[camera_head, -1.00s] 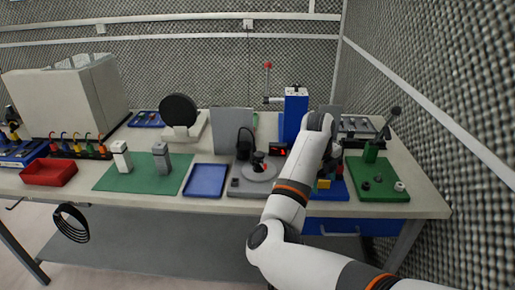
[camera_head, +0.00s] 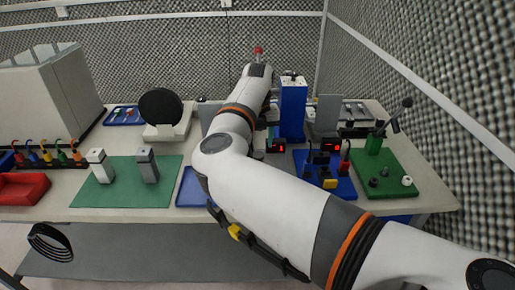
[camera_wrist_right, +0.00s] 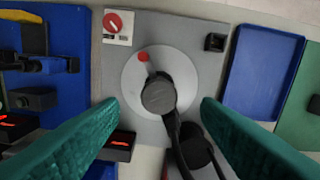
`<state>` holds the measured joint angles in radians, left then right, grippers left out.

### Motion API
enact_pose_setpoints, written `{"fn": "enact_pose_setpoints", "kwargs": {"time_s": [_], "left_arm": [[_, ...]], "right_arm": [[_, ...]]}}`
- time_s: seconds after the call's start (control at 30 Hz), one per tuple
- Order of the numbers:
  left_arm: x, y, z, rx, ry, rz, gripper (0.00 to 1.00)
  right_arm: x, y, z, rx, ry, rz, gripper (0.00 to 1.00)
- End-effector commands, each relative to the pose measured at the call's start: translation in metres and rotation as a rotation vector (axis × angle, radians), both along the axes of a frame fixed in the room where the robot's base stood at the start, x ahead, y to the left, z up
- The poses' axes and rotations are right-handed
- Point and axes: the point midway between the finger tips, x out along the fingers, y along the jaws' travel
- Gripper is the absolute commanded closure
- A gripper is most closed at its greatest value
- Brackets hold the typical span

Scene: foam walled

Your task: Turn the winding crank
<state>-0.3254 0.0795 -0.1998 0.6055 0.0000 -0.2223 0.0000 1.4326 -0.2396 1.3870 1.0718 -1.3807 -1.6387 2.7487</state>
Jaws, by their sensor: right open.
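In the right wrist view a round pale disc (camera_wrist_right: 132,78) sits on a grey base plate (camera_wrist_right: 205,45). A thick black knob (camera_wrist_right: 158,95) stands over the disc, with a small red tip (camera_wrist_right: 143,56) beside it and a black arm running down the picture. I take this as the winding crank. My right gripper (camera_wrist_right: 161,104) is open above it, its two green fingers either side of the knob and apart from it. In the head view my right arm hides the crank and gripper. My left gripper is not in view.
A blue tray (camera_wrist_right: 262,72) lies beside the base plate, which carries a red dial (camera_wrist_right: 113,22). A green mat (camera_head: 120,188) is at left.

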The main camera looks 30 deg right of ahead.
Motion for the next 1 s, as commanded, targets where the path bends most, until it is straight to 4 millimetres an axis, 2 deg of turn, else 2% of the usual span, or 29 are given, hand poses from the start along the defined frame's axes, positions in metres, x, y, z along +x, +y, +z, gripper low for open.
{"fn": "enact_pose_setpoints", "kwargs": {"time_s": [0.1, 0.2, 0.3, 0.63, 0.67, 0.9, 1.0], "left_arm": [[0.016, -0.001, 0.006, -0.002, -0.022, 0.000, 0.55], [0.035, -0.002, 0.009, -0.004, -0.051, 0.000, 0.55], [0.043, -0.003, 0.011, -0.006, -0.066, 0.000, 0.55], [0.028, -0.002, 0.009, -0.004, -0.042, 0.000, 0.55], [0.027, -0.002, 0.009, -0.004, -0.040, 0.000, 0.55], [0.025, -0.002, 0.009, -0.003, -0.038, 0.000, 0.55], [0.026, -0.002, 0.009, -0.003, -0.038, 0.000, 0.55]], "right_arm": [[-0.001, 0.000, -0.019, 0.001, 0.002, 0.000, 0.42], [0.000, -0.001, -0.031, 0.000, 0.001, 0.000, 0.42], [0.000, 0.000, -0.039, 0.000, 0.000, 0.000, 0.42], [0.000, -0.001, -0.043, 0.000, -0.001, 0.000, 0.42], [0.000, -0.001, -0.043, 0.000, -0.001, 0.000, 0.46], [0.000, -0.001, -0.043, 0.000, -0.001, -0.001, 0.85], [0.000, -0.001, -0.043, 0.000, -0.001, 0.000, 0.87]]}}
